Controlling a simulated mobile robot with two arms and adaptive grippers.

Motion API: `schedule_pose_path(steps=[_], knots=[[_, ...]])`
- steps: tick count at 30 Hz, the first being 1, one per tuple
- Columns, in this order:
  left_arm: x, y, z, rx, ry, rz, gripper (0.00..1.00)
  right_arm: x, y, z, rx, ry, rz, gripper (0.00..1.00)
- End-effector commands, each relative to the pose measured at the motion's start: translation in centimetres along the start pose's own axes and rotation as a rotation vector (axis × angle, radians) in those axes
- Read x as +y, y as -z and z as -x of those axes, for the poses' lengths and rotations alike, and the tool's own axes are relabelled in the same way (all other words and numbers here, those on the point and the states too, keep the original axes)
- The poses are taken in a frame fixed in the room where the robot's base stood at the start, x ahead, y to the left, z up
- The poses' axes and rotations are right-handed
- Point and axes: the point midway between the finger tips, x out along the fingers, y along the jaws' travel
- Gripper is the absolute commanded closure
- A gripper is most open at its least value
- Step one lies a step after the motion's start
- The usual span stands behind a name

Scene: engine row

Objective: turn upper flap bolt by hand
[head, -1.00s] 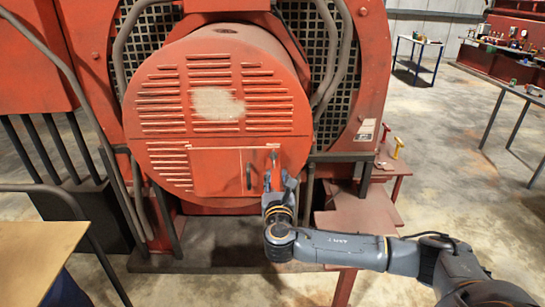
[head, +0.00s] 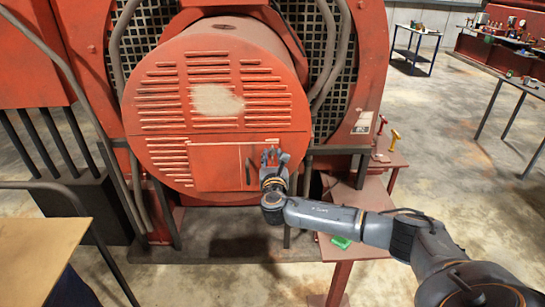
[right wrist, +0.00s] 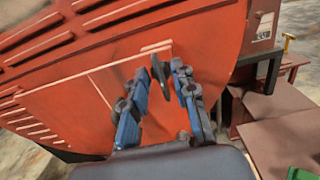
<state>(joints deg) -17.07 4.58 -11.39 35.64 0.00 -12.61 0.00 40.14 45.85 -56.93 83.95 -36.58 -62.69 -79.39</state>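The flap (head: 218,172) is a red panel with pale edge lines, low on the round louvred engine cover (head: 165,110). The upper flap bolt (right wrist: 160,72) is a dark, elongated knob at the flap's upper right corner in the right wrist view. My right gripper (right wrist: 159,73) is open, with its blue fingertips on either side of the bolt and a visible gap around it. In the head view the right gripper (head: 272,156) is at the flap's upper right corner and largely hides the bolt. My left gripper is not in view.
A dark handle (head: 248,172) is on the flap. A tan tabletop (head: 35,260) is at the lower left. Open floor lies further right.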

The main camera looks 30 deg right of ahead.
Motion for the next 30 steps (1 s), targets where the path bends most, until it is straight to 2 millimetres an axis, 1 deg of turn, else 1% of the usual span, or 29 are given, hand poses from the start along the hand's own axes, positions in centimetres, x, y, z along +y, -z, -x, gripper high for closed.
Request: schedule_pose_path(steps=[1, 3, 13, 19, 23, 30], knots=[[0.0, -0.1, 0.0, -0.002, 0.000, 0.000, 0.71, 0.0, 0.0, 0.0, 0.000, 0.000, 0.000, 0.87], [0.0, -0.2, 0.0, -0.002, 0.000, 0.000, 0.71, 0.0, 0.0, 0.0, 0.000, 0.001, 0.000, 1.00], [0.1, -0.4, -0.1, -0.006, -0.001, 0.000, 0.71, -0.1, 0.0, 0.0, -0.001, 0.002, -0.005, 1.00], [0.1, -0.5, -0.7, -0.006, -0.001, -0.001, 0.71, -0.1, 0.1, 0.0, -0.001, 0.002, -0.054, 1.00], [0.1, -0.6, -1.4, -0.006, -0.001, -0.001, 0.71, -0.2, 0.2, 0.0, -0.002, 0.002, -0.127, 1.00], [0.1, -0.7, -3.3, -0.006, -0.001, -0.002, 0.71, -0.3, 0.4, 0.0, -0.003, 0.001, -0.330, 1.00]])
